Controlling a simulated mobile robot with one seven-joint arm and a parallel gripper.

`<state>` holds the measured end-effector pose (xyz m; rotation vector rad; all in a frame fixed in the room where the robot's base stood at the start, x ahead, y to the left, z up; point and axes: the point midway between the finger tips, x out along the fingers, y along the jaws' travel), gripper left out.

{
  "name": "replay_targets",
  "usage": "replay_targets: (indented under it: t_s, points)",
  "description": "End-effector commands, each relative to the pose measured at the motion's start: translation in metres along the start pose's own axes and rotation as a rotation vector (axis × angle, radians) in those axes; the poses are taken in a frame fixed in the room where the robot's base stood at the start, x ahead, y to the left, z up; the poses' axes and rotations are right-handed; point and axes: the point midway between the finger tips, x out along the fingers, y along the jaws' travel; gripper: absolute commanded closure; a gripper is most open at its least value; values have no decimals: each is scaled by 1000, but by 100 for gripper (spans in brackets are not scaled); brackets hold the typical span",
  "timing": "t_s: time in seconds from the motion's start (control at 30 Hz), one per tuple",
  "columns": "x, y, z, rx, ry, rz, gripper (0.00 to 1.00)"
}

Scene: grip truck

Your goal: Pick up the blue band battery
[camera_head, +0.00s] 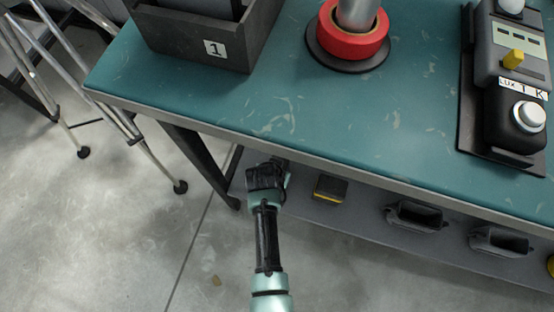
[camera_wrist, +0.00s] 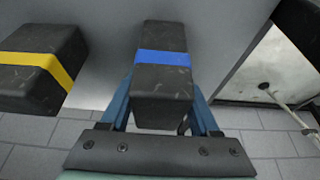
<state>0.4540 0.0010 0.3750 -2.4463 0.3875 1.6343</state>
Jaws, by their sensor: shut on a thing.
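The blue band battery (camera_wrist: 163,85) is a dark worn block with a blue stripe around it, in the middle of the wrist view. My gripper (camera_wrist: 162,100) has one finger along each side of it and is shut on it. In the head view my gripper (camera_head: 279,165) reaches in at the bench's front edge, over the lower shelf, and the blue band battery cannot be made out there. Whether the battery touches the shelf or is raised is unclear.
A yellow band battery (camera_wrist: 38,70) lies left of the held one; it also shows on the lower shelf (camera_head: 330,188) in the head view. Two empty dark holders (camera_head: 415,215) sit farther right. The green bench top (camera_head: 240,110) overhangs the shelf; a bench leg (camera_head: 200,160) stands left.

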Motion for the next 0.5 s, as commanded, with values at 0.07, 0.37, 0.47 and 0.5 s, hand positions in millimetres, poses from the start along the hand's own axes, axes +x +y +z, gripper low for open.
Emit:
replay_targets:
  t_s: [0.07,0.37,0.47,0.5]
  points:
    - [0,0,0,0,-1,0,100]
    - [-3,0,-2,0,3,-1,100]
    - [-13,-1,-7,0,4,-1,100]
    - [-19,-1,-10,0,5,-2,100]
